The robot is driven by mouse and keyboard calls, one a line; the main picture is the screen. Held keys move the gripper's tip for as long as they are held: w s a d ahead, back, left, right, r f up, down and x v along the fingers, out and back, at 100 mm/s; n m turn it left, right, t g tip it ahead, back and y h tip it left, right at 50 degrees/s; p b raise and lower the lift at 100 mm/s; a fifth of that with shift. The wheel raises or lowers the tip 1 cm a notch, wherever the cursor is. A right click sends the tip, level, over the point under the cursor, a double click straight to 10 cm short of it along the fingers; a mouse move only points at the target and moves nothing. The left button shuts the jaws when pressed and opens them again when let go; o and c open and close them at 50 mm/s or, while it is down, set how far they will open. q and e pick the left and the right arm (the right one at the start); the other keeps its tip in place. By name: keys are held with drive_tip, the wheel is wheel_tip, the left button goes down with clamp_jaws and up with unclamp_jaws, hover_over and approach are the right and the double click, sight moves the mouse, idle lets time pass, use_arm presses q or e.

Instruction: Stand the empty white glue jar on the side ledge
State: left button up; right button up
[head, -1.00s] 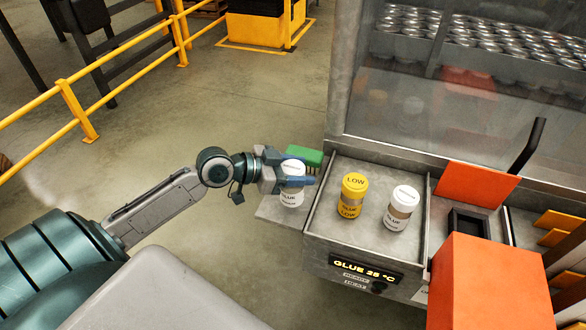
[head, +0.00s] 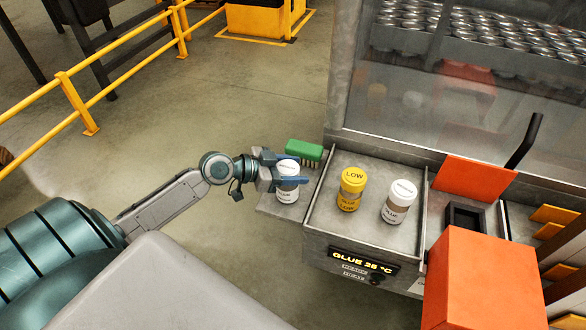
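A white glue jar (head: 288,195) with a dark-lettered label is upright in my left gripper (head: 288,171). One blue finger crosses its front and the other is behind it; the fingers look closed on it. The jar is over the grey side ledge (head: 267,204), left of the metal tray; I cannot tell whether its base touches the ledge. A yellow jar marked LOW (head: 352,189) and another white glue jar with a tan band (head: 400,203) stand in the tray (head: 376,239). My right gripper is not in view.
A green brush (head: 304,150) is just behind the gripper, near the ledge's far end. An orange block (head: 482,282) and a black lever (head: 525,143) are to the right. A clear guard panel (head: 400,105) rises behind the tray. Yellow rails (head: 75,105) are far left.

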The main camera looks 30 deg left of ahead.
use_arm(q)
drive_tip(key=o, duration=0.3)
drive_tip(key=shift+r, duration=0.15)
drive_tip(key=shift+a, duration=0.1)
drive_tip(key=p+v, duration=0.1)
drive_tip(key=v, duration=0.5)
drive_tip(key=shift+s+a+r+p, duration=0.2)
drive_tip(key=shift+s+p, duration=0.1)
drive_tip(key=shift+p, duration=0.05)
drive_tip(key=p+v, duration=0.5)
drive_tip(key=p, duration=0.4)
drive_tip(key=shift+p, duration=0.3)
